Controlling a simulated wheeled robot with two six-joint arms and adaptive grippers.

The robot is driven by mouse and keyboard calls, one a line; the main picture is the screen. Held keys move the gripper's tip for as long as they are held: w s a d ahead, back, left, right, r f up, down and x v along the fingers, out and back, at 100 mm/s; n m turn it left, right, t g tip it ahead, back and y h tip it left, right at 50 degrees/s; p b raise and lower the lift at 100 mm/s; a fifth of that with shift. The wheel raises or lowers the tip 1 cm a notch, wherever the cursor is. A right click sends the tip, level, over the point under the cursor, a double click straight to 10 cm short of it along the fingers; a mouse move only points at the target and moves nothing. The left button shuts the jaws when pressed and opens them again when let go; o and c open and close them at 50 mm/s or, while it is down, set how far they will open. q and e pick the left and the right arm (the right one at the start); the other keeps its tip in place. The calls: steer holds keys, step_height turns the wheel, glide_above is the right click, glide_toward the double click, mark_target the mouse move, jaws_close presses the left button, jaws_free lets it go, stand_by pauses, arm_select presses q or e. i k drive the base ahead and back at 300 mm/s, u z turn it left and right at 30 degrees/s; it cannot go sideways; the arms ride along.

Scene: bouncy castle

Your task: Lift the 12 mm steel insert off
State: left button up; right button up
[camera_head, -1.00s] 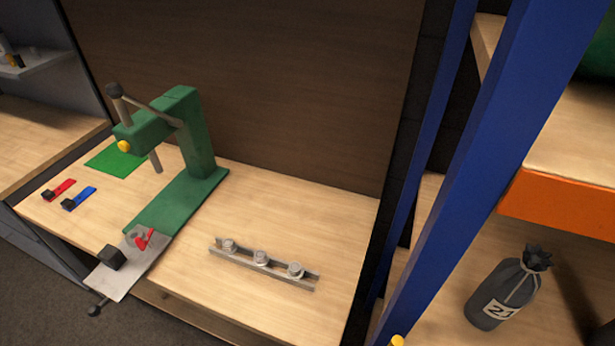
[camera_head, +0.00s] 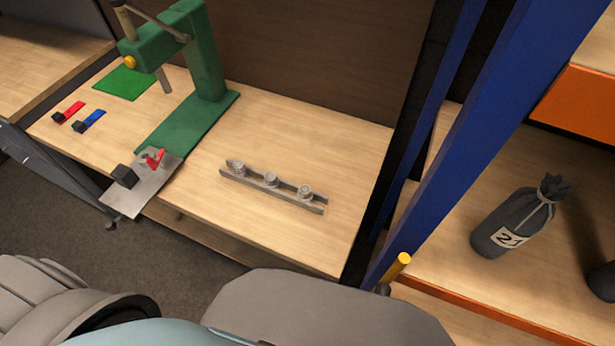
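Several views are not given; only the head view shows the bench. Three round steel inserts stand in a row in a grey metal rack on the wooden bench: a left one (camera_head: 238,168), a middle one (camera_head: 271,180) and a right one (camera_head: 305,192). The rack (camera_head: 316,208) lies right of a green press (camera_head: 203,75). Any size marks on the inserts are too small to read, so I cannot tell which is 12 mm. Neither of my grippers is in view. Nothing touches the inserts.
A metal plate (camera_head: 152,192) with a black block and a red part juts over the bench's front edge. Red (camera_head: 73,110) and blue (camera_head: 93,118) tools lie at left. A blue post (camera_head: 470,130) stands right of the bench; a dark bag (camera_head: 513,222) sits on the shelf beyond.

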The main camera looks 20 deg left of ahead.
mark_target(305, 194)
steer(key=u, duration=1)
steer(key=k, duration=1.1)
steer(key=z, duration=1.35)
steer(key=i, duration=0.5)
steer(key=u, duration=0.05)
